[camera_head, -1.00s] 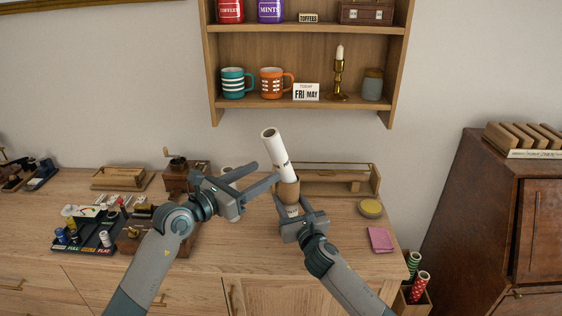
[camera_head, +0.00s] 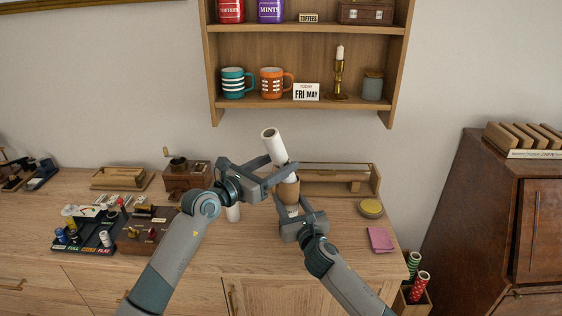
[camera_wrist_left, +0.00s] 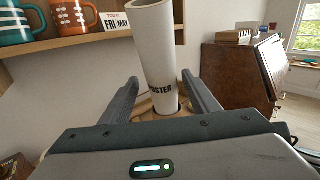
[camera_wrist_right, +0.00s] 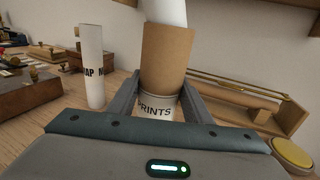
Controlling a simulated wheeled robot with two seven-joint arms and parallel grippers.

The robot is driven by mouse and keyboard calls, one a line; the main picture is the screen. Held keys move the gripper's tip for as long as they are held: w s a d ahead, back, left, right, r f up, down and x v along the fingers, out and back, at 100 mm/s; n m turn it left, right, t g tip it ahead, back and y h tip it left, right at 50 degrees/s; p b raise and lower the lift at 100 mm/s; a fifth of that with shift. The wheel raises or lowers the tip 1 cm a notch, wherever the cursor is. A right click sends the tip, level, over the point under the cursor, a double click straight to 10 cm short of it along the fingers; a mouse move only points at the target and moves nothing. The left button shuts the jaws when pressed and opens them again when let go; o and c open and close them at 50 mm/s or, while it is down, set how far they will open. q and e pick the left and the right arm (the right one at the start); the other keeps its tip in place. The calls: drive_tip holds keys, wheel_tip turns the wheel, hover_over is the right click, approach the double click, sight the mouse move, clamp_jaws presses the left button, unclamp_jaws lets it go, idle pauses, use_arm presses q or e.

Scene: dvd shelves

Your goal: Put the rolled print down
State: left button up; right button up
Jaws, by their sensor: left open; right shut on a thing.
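The holder has a white "PRINTS" band in the right wrist view (camera_wrist_right: 168,55). My right gripper (camera_head: 292,207) is shut on the holder low down, above the dresser top. My left gripper (camera_head: 283,172) is open, its fingers on either side of the roll just above the holder's rim; gaps show in the left wrist view (camera_wrist_left: 160,85).
A white "MAP" roll (camera_wrist_right: 92,65) stands upright on the dresser, partly behind my left arm. A wooden rack (camera_head: 330,188) lies behind the holder. A yellow round tin (camera_head: 370,208) and pink pad (camera_head: 380,239) lie right. The wall shelf (camera_head: 330,104) hangs above.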

idle(0.3)
use_arm(q)
drive_tip(key=shift+r+x, duration=0.15)
drive_tip(key=shift+x, duration=1.15)
drive_tip(key=shift+r+x, duration=0.1)
drive_tip(key=shift+x, duration=1.25)
drive_tip(key=shift+s+d, duration=0.1)
drive_tip(key=c, duration=1.2)
drive_tip(key=shift+r, duration=0.15)
drive_tip(key=shift+c, duration=0.2)
wheel_tip(320, 180, up, 10)
